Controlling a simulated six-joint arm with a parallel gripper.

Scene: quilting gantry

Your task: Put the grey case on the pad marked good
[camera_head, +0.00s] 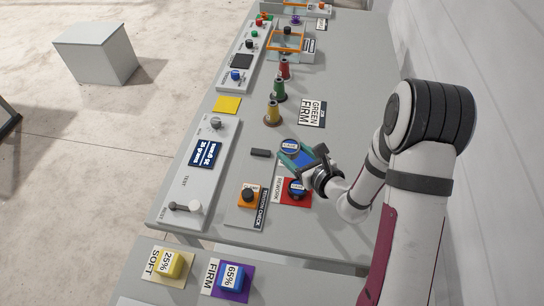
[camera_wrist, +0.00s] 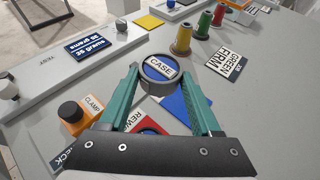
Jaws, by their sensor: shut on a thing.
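The grey case (camera_wrist: 159,86) is a short round piece with a blue top labelled CASE. It is held between the tips of my gripper's (camera_wrist: 161,76) two teal fingers. In the head view the case (camera_head: 289,146) shows at the end of my gripper (camera_head: 292,153), over the middle of the bench. A blue pad (camera_wrist: 190,104) lies below and behind the case in the wrist view. Its marking is hidden, and no pad reads GOOD in either view. I cannot tell the case's height above the surface.
A similar dark round piece with a blue top (camera_head: 297,187) sits on the red REWORK pad (camera_head: 291,201). An orange clamp (camera_head: 249,197) stands to its left. Yellow, green and red spools (camera_head: 273,113) stand beyond, near the GREEN FIRM card (camera_head: 312,113).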

